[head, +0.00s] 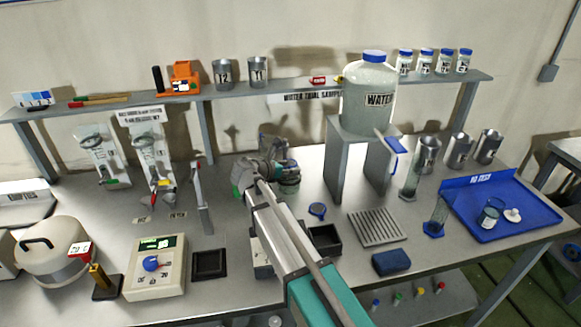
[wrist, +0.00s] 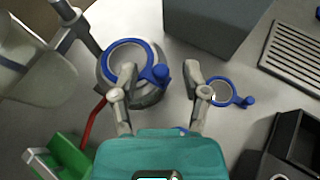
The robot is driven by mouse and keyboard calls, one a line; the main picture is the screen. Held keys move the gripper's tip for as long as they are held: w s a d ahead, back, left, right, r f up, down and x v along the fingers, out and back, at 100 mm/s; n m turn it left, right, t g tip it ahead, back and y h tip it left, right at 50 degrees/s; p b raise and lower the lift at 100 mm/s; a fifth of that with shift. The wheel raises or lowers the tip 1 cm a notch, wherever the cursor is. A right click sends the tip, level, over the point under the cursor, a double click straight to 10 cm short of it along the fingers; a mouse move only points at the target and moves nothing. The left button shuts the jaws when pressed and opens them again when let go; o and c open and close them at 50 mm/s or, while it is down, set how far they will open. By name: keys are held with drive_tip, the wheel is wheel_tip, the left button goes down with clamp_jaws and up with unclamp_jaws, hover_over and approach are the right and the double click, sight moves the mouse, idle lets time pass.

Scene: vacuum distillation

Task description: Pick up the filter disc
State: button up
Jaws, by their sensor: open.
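Two blue-rimmed discs with side tabs show in the wrist view; I cannot tell for sure which is the filter disc. The larger blue ring (wrist: 124,45) sits on top of a round grey vessel (wrist: 110,88), its tab pointing right. In the head view my arm hides the fingertips.
A grey stand (head: 347,165) bearing a large water jar (head: 368,88) rises behind and right. A black open box (head: 324,240) and a slotted rack (head: 377,228) are to the right. Glassware and a red tube (wrist: 91,122) crowd the left.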

idle(0.3)
clamp_jaws()
drive_tip(key=shift+r, duration=0.15)
idle(0.3)
drive_tip(key=s+a+r+p, duration=0.8)
drive_tip(key=s+r+p, duration=0.3)
drive_tip(key=r+p, duration=0.1)
drive_tip(key=shift+s+a+r+p, duration=0.15)
drive_tip(key=shift+r+p, duration=0.2)
drive_tip(key=shift+p, duration=0.15)
